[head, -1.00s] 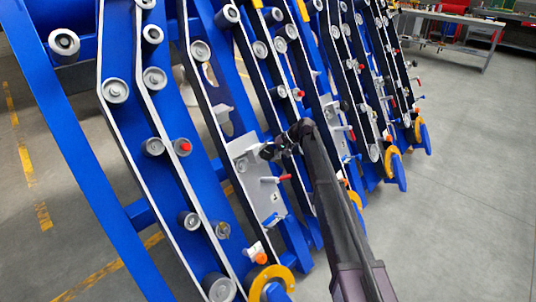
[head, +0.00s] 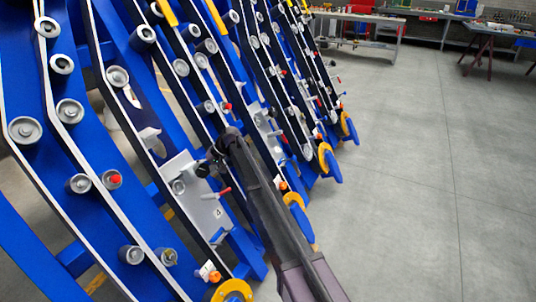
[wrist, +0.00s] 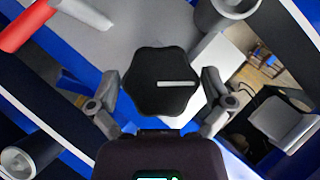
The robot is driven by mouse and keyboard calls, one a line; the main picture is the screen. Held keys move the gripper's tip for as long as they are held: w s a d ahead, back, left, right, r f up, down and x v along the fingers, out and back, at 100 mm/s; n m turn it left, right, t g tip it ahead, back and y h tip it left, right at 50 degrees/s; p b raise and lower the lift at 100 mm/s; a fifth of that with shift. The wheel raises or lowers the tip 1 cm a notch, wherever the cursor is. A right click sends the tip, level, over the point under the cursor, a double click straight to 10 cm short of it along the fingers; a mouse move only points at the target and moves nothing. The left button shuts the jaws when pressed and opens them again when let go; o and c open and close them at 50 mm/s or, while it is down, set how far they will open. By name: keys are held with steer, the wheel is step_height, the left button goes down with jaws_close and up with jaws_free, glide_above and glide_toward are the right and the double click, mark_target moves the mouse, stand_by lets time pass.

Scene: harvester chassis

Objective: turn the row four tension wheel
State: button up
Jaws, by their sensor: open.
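A black, lobed wheel (wrist: 160,88) with a white line on its face sits in the middle of the wrist view, in front of a light grey plate. The line lies nearly level. My gripper (wrist: 160,78) is open, with one finger left and one right of the wheel; whether either touches it I cannot tell. In the head view my gripper (head: 214,160) is at the grey plate (head: 208,212) of one row, and a dark knob (head: 203,170) shows beside it. The arm hides part of that row.
A red handle (wrist: 22,24) is close to the wheel at upper left, and it also shows in the head view (head: 222,193). Grey rollers (head: 117,77) and blue rails stand on both sides. Open grey floor (head: 430,180) lies to the right, with workbenches behind.

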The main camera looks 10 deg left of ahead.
steer(key=n+h+p, duration=0.1)
steer(key=n+t, duration=0.1)
steer(key=n, duration=0.1)
steer(key=shift+s+r+t+h+p, duration=0.1)
steer(key=shift+r+t+h+p, duration=0.05)
steer(key=shift+t+h+p, duration=0.2)
steer(key=shift+n+t+h+p, duration=0.6)
steer(key=shift+n+t, duration=0.25)
steer(key=shift+n, duration=0.35)
steer(key=shift+d+r+p, duration=0.1)
steer(key=shift+r+p, duration=0.2)
steer(key=w+p+v, duration=0.1)
steer(key=p+v, duration=1.1)
steer(key=v, duration=0.1)
steer(key=s+d+r+m+h+p, duration=0.1)
steer(key=s+d, duration=0.3)
steer(key=d, duration=0.7)
steer(key=s+d+r+m+h+p, duration=0.1)
steer(key=s+d+m, duration=0.2)
steer(key=d, duration=0.7)
steer(key=shift+s+d+m+p, duration=0.3)
steer(key=shift+s+d+p, duration=0.05)
steer(key=shift+s, duration=0.75)
